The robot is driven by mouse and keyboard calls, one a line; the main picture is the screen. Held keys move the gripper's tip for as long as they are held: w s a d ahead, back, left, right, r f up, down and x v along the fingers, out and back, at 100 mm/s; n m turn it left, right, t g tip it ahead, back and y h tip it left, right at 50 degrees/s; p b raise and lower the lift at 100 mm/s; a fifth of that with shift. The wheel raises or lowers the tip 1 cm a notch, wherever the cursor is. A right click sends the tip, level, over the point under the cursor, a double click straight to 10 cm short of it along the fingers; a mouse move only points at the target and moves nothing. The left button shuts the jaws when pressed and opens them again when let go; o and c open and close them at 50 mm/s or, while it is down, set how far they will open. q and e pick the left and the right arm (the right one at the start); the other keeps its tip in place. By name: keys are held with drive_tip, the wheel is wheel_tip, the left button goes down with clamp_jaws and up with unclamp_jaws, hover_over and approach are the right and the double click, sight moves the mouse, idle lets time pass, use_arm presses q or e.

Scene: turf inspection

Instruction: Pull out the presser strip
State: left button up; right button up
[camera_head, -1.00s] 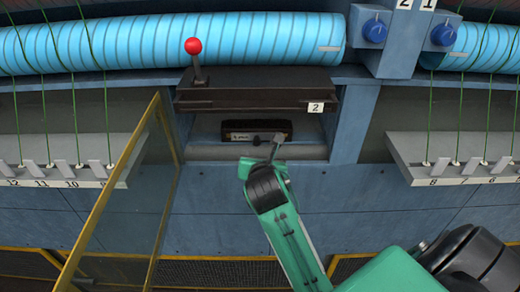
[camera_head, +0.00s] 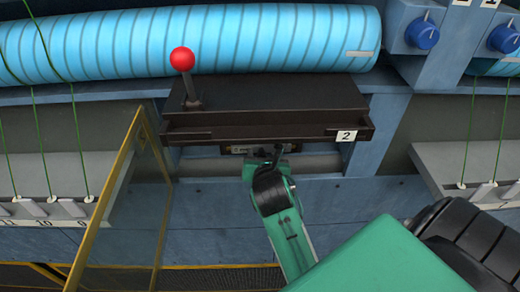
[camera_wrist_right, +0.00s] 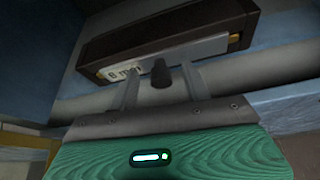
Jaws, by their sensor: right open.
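The presser strip seems to be the dark brown block with a white label reading about "8 mm" (camera_wrist_right: 182,30) in the right wrist view. In the head view only a thin part of it (camera_head: 240,150) shows below the brown ledge. A short dark knob (camera_wrist_right: 160,73) stands out at its front. My right gripper (camera_wrist_right: 157,84) is open, with one finger on each side of the knob; I cannot tell whether they touch it. In the head view my right gripper (camera_head: 277,150) is at the opening under the ledge. My left gripper is not in view.
The brown ledge (camera_head: 265,100) marked 2 overhangs the opening and carries a red-knobbed lever (camera_head: 183,60). A yellow-framed clear door (camera_head: 130,200) stands open at the left. A blue roll (camera_head: 200,45) lies above. A pale bar (camera_head: 320,163) runs below the opening.

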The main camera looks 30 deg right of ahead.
drive_tip(key=shift+w+d+f, duration=0.15)
drive_tip(key=shift+w, duration=0.1)
drive_tip(key=shift+s, duration=0.2)
drive_tip(key=shift+c, duration=0.2)
clamp_jaws()
drive_tip(key=c, duration=0.8)
unclamp_jaws()
clamp_jaws()
drive_tip(key=shift+s+a, duration=0.1)
drive_tip(key=shift+a, duration=0.1)
drive_tip(key=shift+s+a, duration=0.65)
drive_tip(key=shift+s, duration=0.35)
drive_tip(key=shift+s+a, duration=0.6)
drive_tip(key=shift+s, duration=0.4)
